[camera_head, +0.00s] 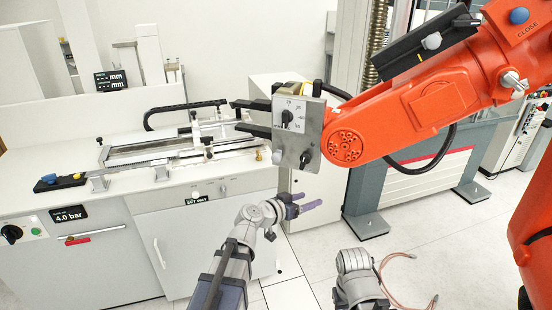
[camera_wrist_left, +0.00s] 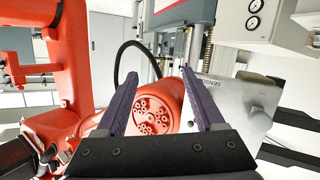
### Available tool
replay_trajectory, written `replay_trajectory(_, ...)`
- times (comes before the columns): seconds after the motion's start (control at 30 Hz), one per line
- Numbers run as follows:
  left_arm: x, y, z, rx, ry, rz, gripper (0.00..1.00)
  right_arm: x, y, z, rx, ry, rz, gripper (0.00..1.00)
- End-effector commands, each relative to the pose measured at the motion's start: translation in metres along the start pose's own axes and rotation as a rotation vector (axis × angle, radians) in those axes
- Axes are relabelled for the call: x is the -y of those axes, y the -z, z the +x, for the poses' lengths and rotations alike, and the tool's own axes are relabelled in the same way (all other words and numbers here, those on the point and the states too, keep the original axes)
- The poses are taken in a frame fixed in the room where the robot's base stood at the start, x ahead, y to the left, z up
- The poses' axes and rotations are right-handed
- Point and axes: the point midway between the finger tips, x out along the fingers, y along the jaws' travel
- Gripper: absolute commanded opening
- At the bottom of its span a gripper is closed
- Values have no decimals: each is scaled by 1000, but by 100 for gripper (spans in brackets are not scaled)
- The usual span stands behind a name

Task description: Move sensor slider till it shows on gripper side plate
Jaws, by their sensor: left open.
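The grey side plate (camera_head: 298,133) sits on the gripper of the big orange robot arm. It carries a dark pointer knob (camera_head: 287,117) with number marks and a second dark knob (camera_head: 306,158) lower down. In the left wrist view the plate (camera_wrist_left: 250,103) is tilted at the right and bears a partly readable label starting "SENSO". I cannot make out the sensor slider for certain. My left gripper (camera_head: 312,202) has purple fingers, is open and empty, and is apart from and below the plate. In the wrist view its fingers (camera_wrist_left: 157,95) are spread. My right gripper is not in view.
The orange arm (camera_head: 415,105) overhangs from the right and limits room above. The white bench (camera_head: 75,200) with a rail fixture stands at the left. A testing frame (camera_head: 420,165) stands behind the arm. A reddish hose (camera_head: 405,303) lies on the floor.

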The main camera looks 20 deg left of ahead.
Motion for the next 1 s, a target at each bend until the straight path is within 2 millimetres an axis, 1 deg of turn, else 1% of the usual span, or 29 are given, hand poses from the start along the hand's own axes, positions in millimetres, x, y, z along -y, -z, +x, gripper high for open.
replay_trajectory(0.03, 31, 20, -8, -86, 67, -4, 70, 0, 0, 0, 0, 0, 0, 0)
replay_trajectory(0.1, 64, 41, -22, -179, 151, -6, 70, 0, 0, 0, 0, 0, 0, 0)
replay_trajectory(0.2, 101, 59, -40, -265, 251, -12, 70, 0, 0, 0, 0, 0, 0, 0)
replay_trajectory(0.3, 122, 68, -52, -310, 314, -18, 70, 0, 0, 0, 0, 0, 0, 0)
replay_trajectory(0.4, 131, 71, -58, -327, 341, -20, 70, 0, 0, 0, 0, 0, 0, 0)
replay_trajectory(0.47, 132, 71, -58, -329, 345, -20, 70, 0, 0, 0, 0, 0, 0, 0)
replay_trajectory(0.67, 133, 73, -52, -328, 342, -20, 70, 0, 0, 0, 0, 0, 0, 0)
replay_trajectory(0.87, 141, 80, -32, -327, 339, -20, 70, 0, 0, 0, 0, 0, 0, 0)
replay_trajectory(1.0, 148, 87, -12, -326, 339, -20, 70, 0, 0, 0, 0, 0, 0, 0)
